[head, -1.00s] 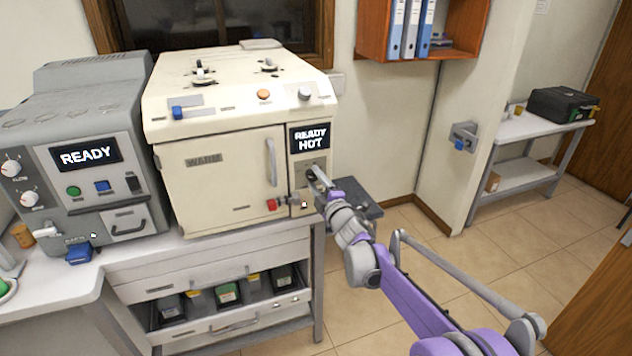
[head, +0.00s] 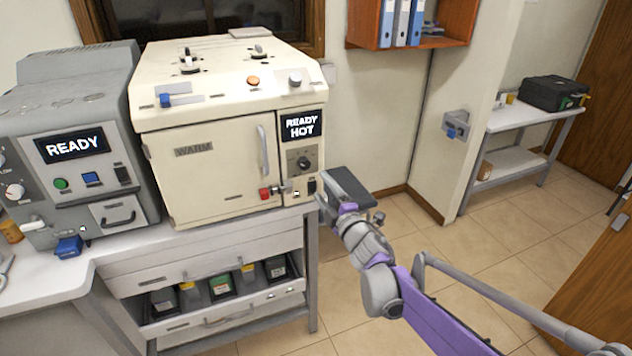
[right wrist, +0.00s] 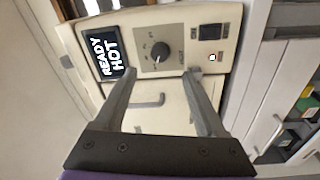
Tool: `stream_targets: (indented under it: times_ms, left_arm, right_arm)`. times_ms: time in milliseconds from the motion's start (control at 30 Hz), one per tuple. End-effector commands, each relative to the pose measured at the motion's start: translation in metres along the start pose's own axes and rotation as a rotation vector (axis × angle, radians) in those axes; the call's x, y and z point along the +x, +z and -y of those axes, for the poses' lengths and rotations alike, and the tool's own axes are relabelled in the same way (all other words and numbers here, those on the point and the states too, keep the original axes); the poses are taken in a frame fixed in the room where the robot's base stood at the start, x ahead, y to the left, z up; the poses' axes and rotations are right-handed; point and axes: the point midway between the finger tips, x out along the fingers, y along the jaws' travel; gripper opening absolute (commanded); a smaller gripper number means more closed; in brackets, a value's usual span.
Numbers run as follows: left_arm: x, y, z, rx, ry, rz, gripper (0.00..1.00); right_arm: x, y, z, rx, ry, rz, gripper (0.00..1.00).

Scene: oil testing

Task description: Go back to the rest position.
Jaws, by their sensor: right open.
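My right gripper (head: 322,200) is in front of the right side of the cream oven (head: 205,175), near its control panel. In the right wrist view, my right gripper (right wrist: 160,95) has its two fingers spread apart with nothing between them. The black knob (right wrist: 160,52) on the panel shows beyond the fingertips, clear of them. The knob also shows in the head view (head: 304,162). The oven display (head: 301,126) reads READY HOT, and its door is shut. My left gripper is in neither view.
A grey machine (head: 80,150) reading READY stands left of the oven. Below is an open drawer (head: 215,318) with several small containers. A wall shelf (head: 362,30) holds binders. A side table (head: 525,118) bears a black case (head: 552,93). The tiled floor (head: 510,240) is free at right.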

Motion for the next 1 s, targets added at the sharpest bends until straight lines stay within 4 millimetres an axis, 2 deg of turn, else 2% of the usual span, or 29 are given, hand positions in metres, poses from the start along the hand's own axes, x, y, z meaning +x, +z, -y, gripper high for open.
stream_targets:
  times_ms: [133, 500, 633, 767, 833, 967, 1000]
  left_arm:
    - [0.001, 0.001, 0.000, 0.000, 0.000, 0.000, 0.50]
    - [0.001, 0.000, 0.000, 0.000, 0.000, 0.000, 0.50]
    - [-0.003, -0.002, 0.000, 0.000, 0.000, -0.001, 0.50]
    - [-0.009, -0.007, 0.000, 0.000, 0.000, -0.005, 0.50]
    - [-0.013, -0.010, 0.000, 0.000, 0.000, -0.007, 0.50]
    - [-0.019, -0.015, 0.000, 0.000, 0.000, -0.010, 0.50]
    - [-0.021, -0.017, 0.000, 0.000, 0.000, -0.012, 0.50]
  right_arm:
    - [-0.011, 0.000, 0.000, 0.000, 0.000, 0.001, 0.73]
    - [-0.014, 0.002, -0.002, 0.010, -0.001, 0.011, 0.73]
    - [-0.034, 0.015, -0.016, 0.097, -0.016, 0.107, 0.73]
    - [-0.085, 0.039, -0.029, 0.296, -0.053, 0.307, 0.73]
    - [-0.122, 0.050, -0.028, 0.430, -0.083, 0.431, 0.73]
    - [-0.198, 0.059, -0.009, 0.681, -0.152, 0.652, 0.73]
    - [-0.222, 0.058, 0.000, 0.758, -0.176, 0.717, 0.73]
